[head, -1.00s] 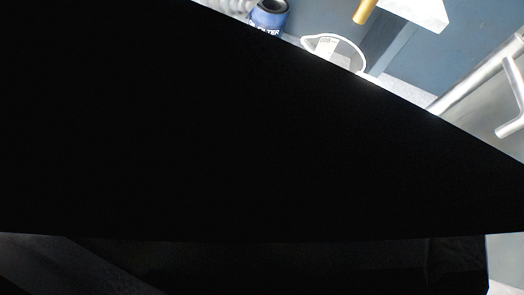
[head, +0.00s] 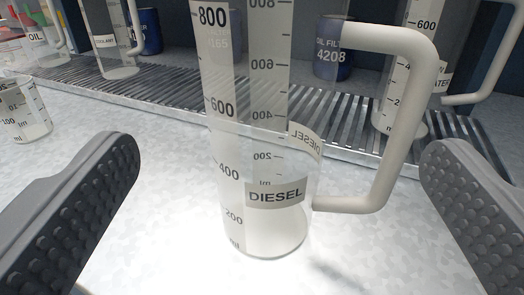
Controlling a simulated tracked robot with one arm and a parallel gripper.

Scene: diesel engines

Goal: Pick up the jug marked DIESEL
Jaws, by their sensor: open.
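The clear jug marked DIESEL (head: 275,196) stands upright on the pale speckled worktop, in the middle of the view. It has measuring marks up its side and a thick white handle (head: 398,120) on its right. Its top is cut off by the upper edge of the picture. My gripper (head: 280,195) is open, with one grey ridged finger at the left and the other at the right. The jug stands between the two fingers as seen here, with visible gaps on both sides. Neither finger touches it.
Behind the jug runs a slatted metal grate (head: 180,105). A small beaker (head: 24,112) is at the left. The worktop (head: 150,240) around the DIESEL jug is clear.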

